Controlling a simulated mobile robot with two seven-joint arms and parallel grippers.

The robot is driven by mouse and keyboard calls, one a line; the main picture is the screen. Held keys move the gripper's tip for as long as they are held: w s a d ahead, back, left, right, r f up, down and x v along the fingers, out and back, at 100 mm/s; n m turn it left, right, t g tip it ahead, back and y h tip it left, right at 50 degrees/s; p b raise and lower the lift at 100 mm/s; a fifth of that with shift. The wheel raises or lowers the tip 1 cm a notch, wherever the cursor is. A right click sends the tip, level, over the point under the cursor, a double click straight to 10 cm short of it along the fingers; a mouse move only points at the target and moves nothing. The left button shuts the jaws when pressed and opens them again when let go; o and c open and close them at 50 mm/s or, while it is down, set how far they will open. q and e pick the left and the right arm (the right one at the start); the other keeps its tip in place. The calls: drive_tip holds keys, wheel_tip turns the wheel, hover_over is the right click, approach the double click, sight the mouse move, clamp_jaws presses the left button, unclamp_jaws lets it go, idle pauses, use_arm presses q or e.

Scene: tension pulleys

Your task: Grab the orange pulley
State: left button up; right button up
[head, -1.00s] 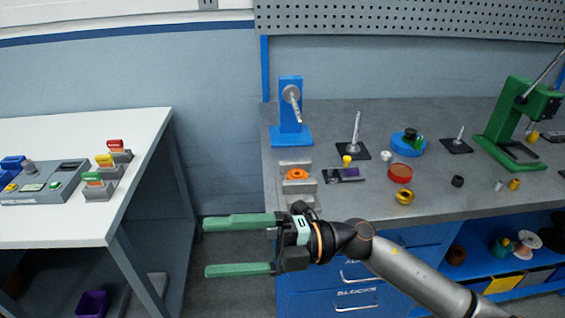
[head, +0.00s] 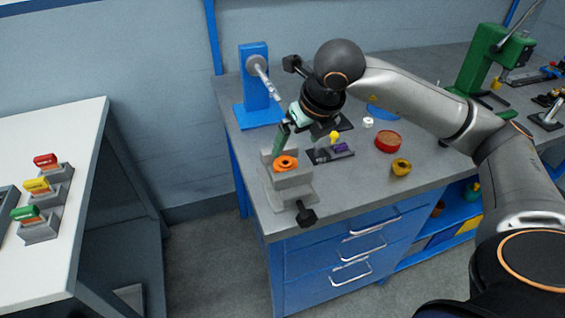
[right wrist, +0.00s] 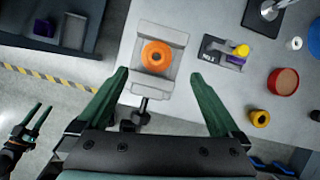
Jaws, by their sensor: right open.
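The orange pulley (head: 286,163) is a small ring with a centre hole. It sits in a grey vise-like holder (head: 290,183) at the workbench's near left corner, and also shows in the right wrist view (right wrist: 157,55). My right gripper (head: 281,140) is above and just behind the holder, pointing down. In the right wrist view its green fingers (right wrist: 158,76) are spread wide and empty, with the pulley ahead between their lines, apart from both. My left gripper (right wrist: 35,122) shows small at the lower left of the right wrist view, fingers apart and empty.
A blue stand (head: 257,85) with a metal shaft is behind the holder. A black knob (head: 306,215) sticks out from the holder's front. A purple-and-yellow part (head: 338,148), a red dish (head: 388,141) and a yellow pulley (head: 401,166) lie to the right.

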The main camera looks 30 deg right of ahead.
sight(287, 160)
drive_tip(key=x, duration=0.3)
drive_tip(key=p+x, duration=0.1)
drive_tip(key=x, duration=0.5)
drive_tip(key=shift+s+a, duration=0.15)
drive_tip(key=shift+a, duration=0.15)
drive_tip(key=shift+c, duration=0.4)
drive_tip(key=shift+r, duration=0.1)
drive_tip(key=c, duration=1.4)
